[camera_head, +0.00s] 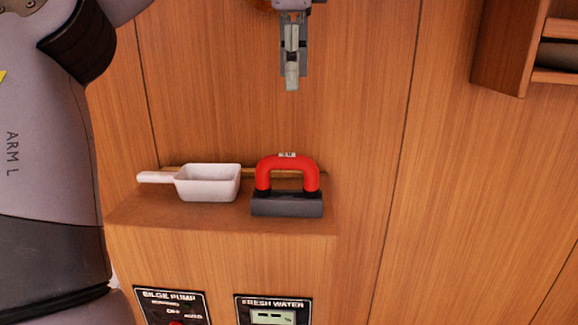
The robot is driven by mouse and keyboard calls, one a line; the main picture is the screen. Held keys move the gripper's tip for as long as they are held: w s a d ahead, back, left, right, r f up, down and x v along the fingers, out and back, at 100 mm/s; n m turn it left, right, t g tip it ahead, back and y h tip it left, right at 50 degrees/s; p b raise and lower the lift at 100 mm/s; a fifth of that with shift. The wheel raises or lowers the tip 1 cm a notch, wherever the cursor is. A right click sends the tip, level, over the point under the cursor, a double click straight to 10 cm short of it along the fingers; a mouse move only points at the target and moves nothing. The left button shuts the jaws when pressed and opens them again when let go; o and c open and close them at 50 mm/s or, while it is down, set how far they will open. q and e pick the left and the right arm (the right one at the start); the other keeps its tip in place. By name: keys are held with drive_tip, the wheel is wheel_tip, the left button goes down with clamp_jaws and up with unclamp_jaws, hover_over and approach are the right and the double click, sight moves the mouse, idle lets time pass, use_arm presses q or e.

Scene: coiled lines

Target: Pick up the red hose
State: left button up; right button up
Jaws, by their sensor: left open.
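The red hose (287,165) is a short, thick arch with a small white label on top and dark ends. It stands upright on a dark grey block (287,205) on the wooden ledge. My left gripper (292,78) points down at the top centre, above the hose and clearly apart from it. It is seen nearly edge-on, so its gap does not show well; it is open and nothing shows in it. My right gripper is not in view.
A white scoop (210,183) lies on the wooden ledge (140,212) just left of the hose. Bilge pump (170,305) and fresh water (274,309) panels are on the ledge's front face. A wooden shelf (510,50) is at the upper right. The wall between is bare.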

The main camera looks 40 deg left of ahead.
use_arm(q)
wheel_tip(320, 180, down, 3)
drive_tip(key=s+d+b, duration=0.1)
hover_over(292, 156)
wheel_tip(292, 156, down, 6)
drive_tip(key=shift+s+d+f, duration=0.2)
drive_tip(key=shift+f, duration=0.3)
drive_tip(key=shift+s+d+f, duration=0.15)
drive_tip(key=shift+f, duration=0.7)
drive_tip(key=f, duration=0.1)
drive_tip(key=f+p, duration=0.1)
drive_tip(key=a+f+p, duration=0.1)
drive_tip(key=shift+w+f, duration=0.25)
drive_tip(key=shift+w, duration=0.1)
drive_tip(key=shift+w+f, duration=0.1)
drive_tip(key=shift+f, duration=0.2)
drive_tip(key=shift+d+r, duration=0.1)
drive_tip(key=shift+d, duration=0.05)
drive_tip(key=shift+c, duration=1.8)
drive_tip(key=c, duration=0.4)
clamp_jaws()
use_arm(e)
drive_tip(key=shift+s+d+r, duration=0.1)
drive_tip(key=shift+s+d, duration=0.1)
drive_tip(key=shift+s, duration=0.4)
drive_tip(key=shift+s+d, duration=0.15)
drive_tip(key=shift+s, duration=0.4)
